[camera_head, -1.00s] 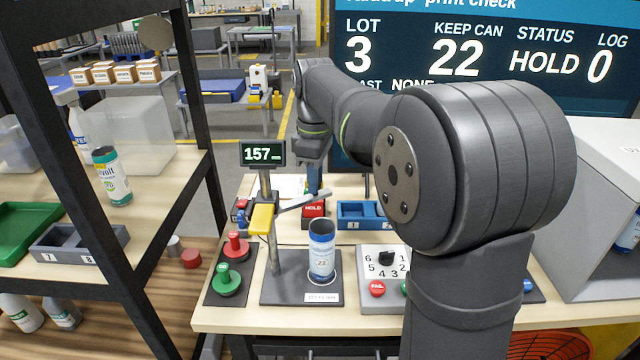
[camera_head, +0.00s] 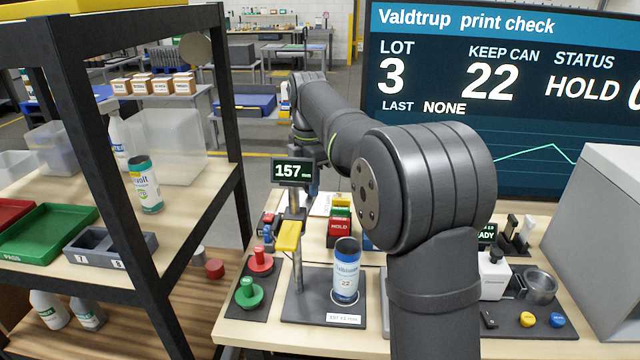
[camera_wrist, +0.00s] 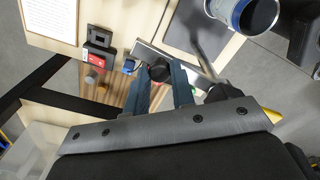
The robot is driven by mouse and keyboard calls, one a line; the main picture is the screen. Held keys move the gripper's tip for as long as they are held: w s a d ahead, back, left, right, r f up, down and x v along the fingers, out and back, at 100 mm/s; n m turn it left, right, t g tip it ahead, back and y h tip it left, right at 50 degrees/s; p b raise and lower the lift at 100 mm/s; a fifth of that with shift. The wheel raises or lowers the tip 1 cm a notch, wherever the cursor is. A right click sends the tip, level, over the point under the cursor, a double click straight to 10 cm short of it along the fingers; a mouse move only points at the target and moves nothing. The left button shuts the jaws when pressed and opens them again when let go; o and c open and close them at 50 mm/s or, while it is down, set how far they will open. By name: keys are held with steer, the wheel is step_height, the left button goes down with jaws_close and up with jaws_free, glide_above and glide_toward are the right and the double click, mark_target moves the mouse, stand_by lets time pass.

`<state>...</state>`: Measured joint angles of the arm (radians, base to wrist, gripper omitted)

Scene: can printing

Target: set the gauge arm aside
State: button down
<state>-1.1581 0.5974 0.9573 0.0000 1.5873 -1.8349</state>
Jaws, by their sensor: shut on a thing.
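The gauge stand rises from a dark base plate (camera_head: 307,312), with a yellow block (camera_head: 289,235) on its post. In the head view its grey arm no longer shows over the can (camera_head: 346,272), which stands upright on the plate. In the wrist view, a pale grey bar that looks like the gauge arm (camera_wrist: 182,60) crosses by the fingertips of my gripper (camera_wrist: 160,88), which is shut on it. A dark round end shows between the fingers. The head view hides my gripper behind the gauge display (camera_head: 292,170). The can (camera_wrist: 253,14) is clear of the gripper.
A red knob (camera_head: 261,260) and a green knob (camera_head: 248,292) stand left of the gauge. A red HOLD block (camera_head: 339,228) is behind it. The dark shelf frame (camera_head: 150,235) is close on the left. A grey box (camera_head: 597,240) stands right.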

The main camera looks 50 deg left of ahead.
steer(key=shift+s+a+n, duration=0.55)
steer(key=shift+a+n, duration=0.15)
steer(key=shift+n, duration=0.2)
steer(key=c, duration=1.2)
jaws_free()
steer(key=shift+s, duration=0.1)
step_height(320, 180, up, 12)
steer(key=shift+f, duration=0.1)
step_height(320, 180, down, 12)
